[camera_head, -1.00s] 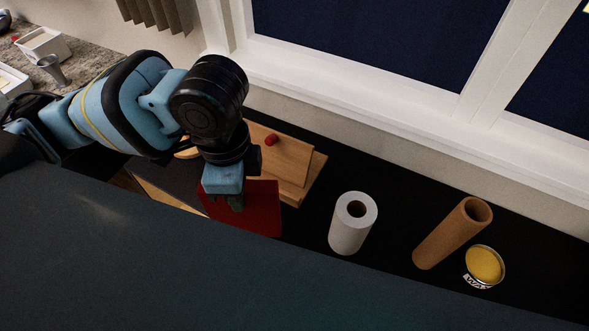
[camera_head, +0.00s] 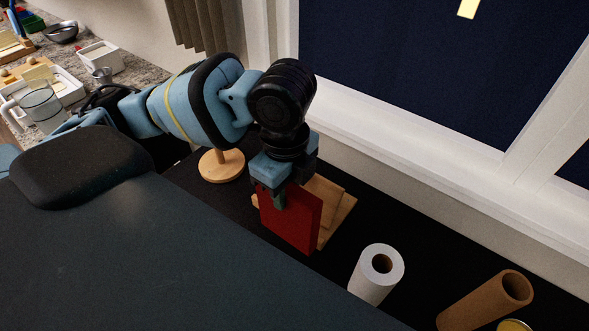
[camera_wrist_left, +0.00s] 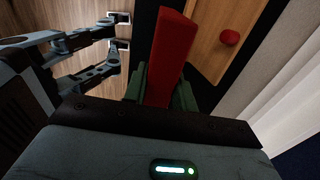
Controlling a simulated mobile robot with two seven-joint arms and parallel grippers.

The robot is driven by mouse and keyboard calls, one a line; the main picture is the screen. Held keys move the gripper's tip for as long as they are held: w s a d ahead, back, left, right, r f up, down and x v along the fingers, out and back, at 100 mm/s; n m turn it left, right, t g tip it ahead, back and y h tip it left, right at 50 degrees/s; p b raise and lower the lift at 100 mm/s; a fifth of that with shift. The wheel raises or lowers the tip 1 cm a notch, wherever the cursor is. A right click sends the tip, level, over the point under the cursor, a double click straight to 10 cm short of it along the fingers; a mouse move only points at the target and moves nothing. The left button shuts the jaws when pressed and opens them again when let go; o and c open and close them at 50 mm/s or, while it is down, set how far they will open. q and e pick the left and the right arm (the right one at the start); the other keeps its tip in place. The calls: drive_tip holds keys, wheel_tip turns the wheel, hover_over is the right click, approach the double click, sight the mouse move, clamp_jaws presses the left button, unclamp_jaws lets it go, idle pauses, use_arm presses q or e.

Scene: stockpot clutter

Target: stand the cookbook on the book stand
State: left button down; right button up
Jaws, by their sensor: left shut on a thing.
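The red cookbook (camera_head: 296,222) is held upright in the head view. My left gripper (camera_head: 278,198) is shut on its upper edge. The wooden book stand (camera_head: 338,209) is just behind and right of the book, partly hidden by it. The left wrist view shows the cookbook (camera_wrist_left: 172,52) between the green fingers (camera_wrist_left: 162,88), beside the stand's wooden panel (camera_wrist_left: 203,42), with a dark gap between. I cannot tell whether the book's lower edge touches the stand. What looks like my right gripper (camera_wrist_left: 121,31) is at the left of that view, fingers apart and empty.
A white paper roll (camera_head: 366,282) stands right of the stand, with a brown cardboard tube (camera_head: 480,305) and a yellow-topped tin (camera_head: 514,326) further right. A round wooden base with a post (camera_head: 222,172) stands to the left. The window wall (camera_head: 430,170) is behind. A red knob (camera_wrist_left: 229,38) is by the panel.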

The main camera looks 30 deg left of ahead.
use_arm(q)
drive_tip(key=w+a+f+b, duration=0.1)
drive_tip(key=w+a+f, duration=0.3)
drive_tip(key=w, duration=0.4)
drive_tip(key=shift+a, duration=0.2)
use_arm(e)
drive_tip(key=shift+s+a+f+g, duration=0.15)
drive_tip(key=shift+s+f+g, duration=0.15)
drive_tip(key=shift+s+f, duration=0.5)
use_arm(q)
drive_tip(key=shift+f, duration=0.15)
use_arm(e)
drive_tip(key=shift+w, duration=0.1)
use_arm(q)
drive_tip(key=shift+f, duration=0.4)
use_arm(e)
drive_tip(key=shift+w+r, duration=0.15)
use_arm(q)
drive_tip(key=c, duration=1.1)
unclamp_jaws()
